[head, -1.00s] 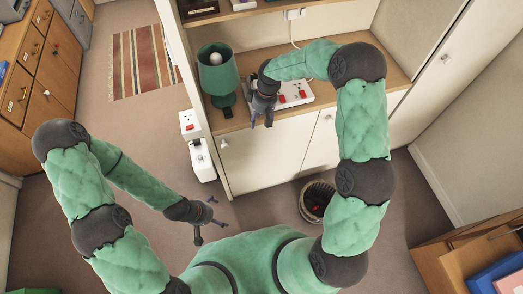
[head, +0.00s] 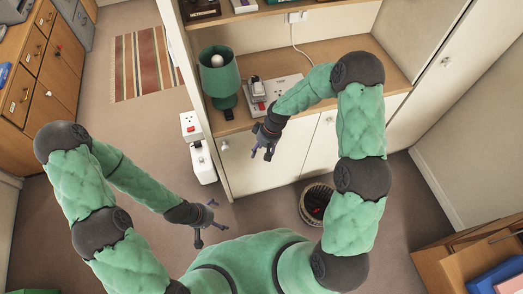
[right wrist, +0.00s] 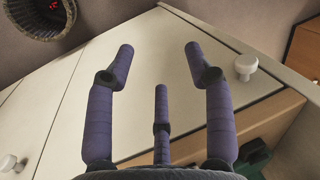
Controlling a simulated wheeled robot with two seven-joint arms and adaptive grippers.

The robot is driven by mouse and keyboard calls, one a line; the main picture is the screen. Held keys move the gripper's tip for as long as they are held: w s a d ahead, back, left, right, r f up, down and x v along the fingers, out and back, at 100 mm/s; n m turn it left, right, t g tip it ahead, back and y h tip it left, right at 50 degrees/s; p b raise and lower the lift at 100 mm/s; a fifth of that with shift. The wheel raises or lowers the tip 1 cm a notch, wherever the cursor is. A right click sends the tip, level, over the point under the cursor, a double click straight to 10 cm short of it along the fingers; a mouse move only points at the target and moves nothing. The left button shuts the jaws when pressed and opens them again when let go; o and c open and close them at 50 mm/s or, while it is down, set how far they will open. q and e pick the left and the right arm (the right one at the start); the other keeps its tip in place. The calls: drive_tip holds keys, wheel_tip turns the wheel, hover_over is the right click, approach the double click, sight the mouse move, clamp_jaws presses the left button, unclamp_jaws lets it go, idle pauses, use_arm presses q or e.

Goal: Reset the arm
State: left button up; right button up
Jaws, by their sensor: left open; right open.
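My right gripper (head: 264,151) is open and empty in the head view. It hangs in front of the cabinet doors, just off the front edge of the wooden desk top (head: 330,113). In the right wrist view its purple fingers (right wrist: 161,75) are spread with nothing between them, against the pale cabinet front (right wrist: 140,110). My left gripper (head: 207,218) is open and empty over the floor at the lower left of the head view.
A waste basket (head: 316,205) sits on the floor, also in the right wrist view (right wrist: 40,12).

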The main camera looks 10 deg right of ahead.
idle(0.4)
drive_tip(key=s+a+f+m+b, duration=0.1)
drive_tip(key=s+f+m+b, duration=0.1)
drive_tip(key=s+f, duration=0.5)
drive_tip(key=s+a+f+m+b, duration=0.2)
drive_tip(key=s+f+b, duration=0.3)
drive_tip(key=s, duration=0.8)
wheel_tip(320, 180, down, 2)
drive_tip(key=shift+a+f+m+t+y, duration=0.1)
drive_tip(key=shift+a+m+t+y, duration=0.1)
drive_tip(key=shift+m+t+y, duration=0.35)
